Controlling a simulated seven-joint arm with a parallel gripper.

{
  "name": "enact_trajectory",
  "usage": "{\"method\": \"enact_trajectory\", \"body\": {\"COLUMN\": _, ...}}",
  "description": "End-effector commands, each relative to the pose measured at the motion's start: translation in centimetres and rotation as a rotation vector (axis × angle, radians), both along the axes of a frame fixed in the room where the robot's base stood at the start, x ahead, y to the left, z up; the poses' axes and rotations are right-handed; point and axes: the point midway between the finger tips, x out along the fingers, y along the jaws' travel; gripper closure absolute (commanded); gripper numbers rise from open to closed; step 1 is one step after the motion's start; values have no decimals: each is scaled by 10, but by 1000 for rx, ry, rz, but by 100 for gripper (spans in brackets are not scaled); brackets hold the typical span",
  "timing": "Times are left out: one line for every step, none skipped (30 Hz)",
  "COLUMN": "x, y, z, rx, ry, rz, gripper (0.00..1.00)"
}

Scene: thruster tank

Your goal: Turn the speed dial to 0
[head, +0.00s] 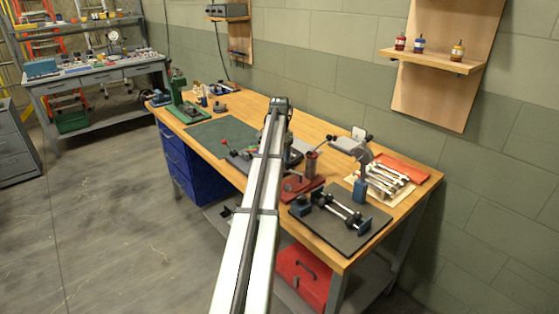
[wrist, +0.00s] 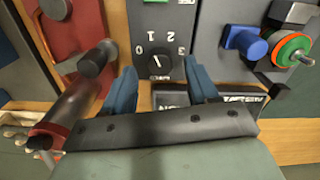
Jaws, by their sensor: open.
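In the wrist view the speed dial (wrist: 158,62) is a small black knob on a dark grey panel (wrist: 180,18). The marks 0, 1, 2 and 3 arc above it from left to right, with an upside-down label below. A light pointer line shows on the knob, but I cannot tell surely which mark it indicates. My gripper (wrist: 162,88) is open, its two blue fingers apart on the left and right of the dial. In the head view my arm hides the gripper and the dial.
In the wrist view, a red device with a dark handle (wrist: 98,60) is close on the left. A blue knob (wrist: 245,42) and green-orange discs (wrist: 291,48) are on the right. In the head view, the wooden bench (head: 330,128) also holds wrenches (head: 385,180) and a clamp rig (head: 340,210).

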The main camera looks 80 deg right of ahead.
Motion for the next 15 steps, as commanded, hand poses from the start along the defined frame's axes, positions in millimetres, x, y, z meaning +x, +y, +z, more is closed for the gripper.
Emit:
{"method": "enact_trajectory", "body": {"x": 0, "y": 1, "z": -6, "rx": 1, "ry": 0, "rz": 0, "gripper": 41}}
{"method": "enact_trajectory", "body": {"x": 0, "y": 1, "z": -9, "rx": 1, "ry": 0, "rz": 0, "gripper": 41}}
{"method": "enact_trajectory", "body": {"x": 0, "y": 0, "z": -12, "rx": 1, "ry": 0, "rz": 0, "gripper": 41}}
{"method": "enact_trajectory", "body": {"x": 0, "y": 0, "z": -14, "rx": 1, "ry": -1, "rz": 0, "gripper": 41}}
{"method": "enact_trajectory", "body": {"x": 0, "y": 0, "z": -15, "rx": 0, "ry": 0, "rz": 0, "gripper": 41}}
{"method": "enact_trajectory", "body": {"x": 0, "y": 0, "z": -17, "rx": 0, "ry": 0, "rz": 0, "gripper": 41}}
{"method": "enact_trajectory", "body": {"x": 0, "y": 0, "z": -18, "rx": 0, "ry": 0, "rz": 0, "gripper": 41}}
{"method": "enact_trajectory", "body": {"x": 0, "y": 0, "z": -19, "rx": 0, "ry": 0, "rz": 0, "gripper": 41}}
{"method": "enact_trajectory", "body": {"x": 0, "y": 0, "z": -20, "rx": 0, "ry": 0, "rz": 0, "gripper": 41}}
{"method": "enact_trajectory", "body": {"x": 0, "y": 0, "z": -20, "rx": 0, "ry": 0, "rz": 0, "gripper": 41}}
{"method": "enact_trajectory", "body": {"x": 0, "y": 0, "z": -21, "rx": 0, "ry": 0, "rz": 0, "gripper": 41}}
{"method": "enact_trajectory", "body": {"x": 0, "y": 0, "z": -21, "rx": 0, "ry": 0, "rz": 0, "gripper": 41}}
{"method": "enact_trajectory", "body": {"x": 0, "y": 0, "z": -21, "rx": 0, "ry": 0, "rz": 0, "gripper": 41}}
{"method": "enact_trajectory", "body": {"x": 0, "y": 0, "z": -21, "rx": 0, "ry": 0, "rz": 0, "gripper": 41}}
{"method": "enact_trajectory", "body": {"x": 0, "y": 0, "z": -21, "rx": 0, "ry": 0, "rz": 0, "gripper": 41}}
